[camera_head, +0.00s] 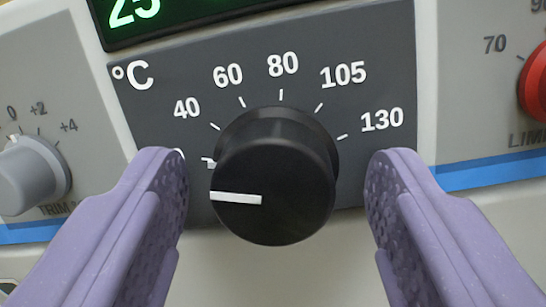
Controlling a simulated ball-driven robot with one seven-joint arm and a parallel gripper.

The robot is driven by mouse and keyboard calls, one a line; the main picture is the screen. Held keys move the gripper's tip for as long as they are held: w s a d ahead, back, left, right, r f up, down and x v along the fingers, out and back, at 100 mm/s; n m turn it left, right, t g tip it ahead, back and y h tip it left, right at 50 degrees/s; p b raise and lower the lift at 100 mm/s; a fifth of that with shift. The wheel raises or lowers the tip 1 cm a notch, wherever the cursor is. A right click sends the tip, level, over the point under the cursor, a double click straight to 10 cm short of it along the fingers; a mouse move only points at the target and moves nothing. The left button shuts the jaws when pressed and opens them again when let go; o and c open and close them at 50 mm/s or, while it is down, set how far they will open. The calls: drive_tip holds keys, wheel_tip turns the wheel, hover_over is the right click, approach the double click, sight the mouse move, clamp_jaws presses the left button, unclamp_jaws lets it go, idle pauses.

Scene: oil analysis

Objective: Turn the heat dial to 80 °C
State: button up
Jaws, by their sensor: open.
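The black heat dial (285,175) is in the middle of the camera_head view. Its white pointer line (236,198) points left, toward the lowest mark at the left end of the scale, below 40. The dark °C scale plate (190,75) shows 40, 60, 80, 105 and 130; the 80 mark (283,64) is above the dial. My gripper (277,195) is open, with one lilac finger on each side of the dial and a visible gap to it on both sides. The left finger partly hides the lowest number.
A grey trim knob (32,175) is at the left, and a red limit knob (537,85) is at the right edge. A display (150,15) with green digits reading 25 is at the top left. Blue stripes cross the pale panel.

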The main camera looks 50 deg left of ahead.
drive_tip(key=c, duration=1.1)
drive_tip(key=shift+o, duration=0.2)
drive_tip(key=shift+m, duration=0.3)
drive_tip(key=m+h+b, duration=0.1)
drive_tip(key=m, duration=0.3)
drive_tip(key=shift+s+f+t+b, duration=0.1)
drive_tip(key=shift+s+t+b, duration=0.05)
drive_tip(key=shift+t+b, duration=0.2)
drive_tip(key=m, duration=0.2)
drive_tip(key=m+h, duration=0.1)
drive_tip(key=m, duration=0.2)
drive_tip(key=shift+a+t+h, duration=0.1)
drive_tip(key=shift+t+h, duration=0.15)
drive_tip(key=shift+h, duration=0.05)
drive_tip(key=m, duration=0.4)
drive_tip(key=m+h, duration=0.1)
drive_tip(key=m, duration=0.1)
drive_tip(key=shift+s+a+r, duration=0.1)
drive_tip(key=shift+r, duration=0.15)
drive_tip(key=shift+m+h, duration=0.4)
drive_tip(key=shift+m, duration=1.7)
